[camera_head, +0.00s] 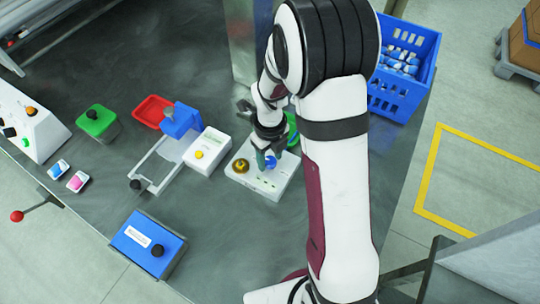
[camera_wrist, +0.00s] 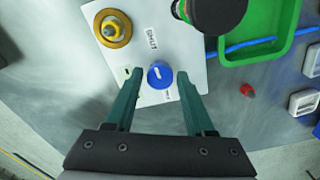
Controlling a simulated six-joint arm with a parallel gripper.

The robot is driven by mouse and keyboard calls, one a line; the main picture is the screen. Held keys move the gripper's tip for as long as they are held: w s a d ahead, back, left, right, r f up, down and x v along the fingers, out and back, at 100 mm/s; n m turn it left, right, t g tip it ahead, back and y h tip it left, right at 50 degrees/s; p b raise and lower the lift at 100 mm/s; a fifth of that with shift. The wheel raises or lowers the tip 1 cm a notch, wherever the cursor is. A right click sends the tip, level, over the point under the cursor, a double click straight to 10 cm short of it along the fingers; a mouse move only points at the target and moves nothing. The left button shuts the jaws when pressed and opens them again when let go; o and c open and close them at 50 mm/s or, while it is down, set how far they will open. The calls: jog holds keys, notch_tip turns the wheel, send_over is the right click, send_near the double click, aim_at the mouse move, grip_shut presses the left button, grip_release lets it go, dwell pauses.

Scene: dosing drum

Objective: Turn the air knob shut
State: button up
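The air knob is a round blue dial (camera_wrist: 160,75) with a white pointer line, on a white panel (camera_wrist: 150,25). The line points roughly up in the wrist view. In the head view the blue knob (camera_head: 270,162) is partly covered by my gripper (camera_head: 264,158) on the white panel (camera_head: 262,186). In the wrist view my gripper (camera_wrist: 161,80) is open, with one teal finger on each side of the knob. A narrow gap shows between each fingertip and the knob. How far down the fingers reach is hard to tell.
A brass knob (camera_wrist: 112,28) sits beside the blue one on the panel. A black round part (camera_wrist: 218,12) and a green tray (camera_wrist: 262,30) are close by. A white box with a yellow button (camera_head: 207,152) stands left of the panel. Bare table lies in front.

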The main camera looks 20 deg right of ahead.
aim_at(270, 160)
jog(key=shift+o, duration=1)
notch_tip(270, 160, up, 16)
jog(key=shift+f, duration=0.1)
jog(key=s+a+n+y, duration=0.1)
jog(key=s+a+n, duration=0.1)
jog(key=s+n, duration=0.9)
jog(key=s+a+r+n, duration=0.1)
jog(key=s+a+n, duration=0.1)
jog(key=s+n, duration=0.9)
jog(key=n, duration=0.3)
jog(key=shift+s+a+y, duration=0.15)
jog(key=shift+s+y, duration=0.1)
jog(key=shift+y, duration=0.15)
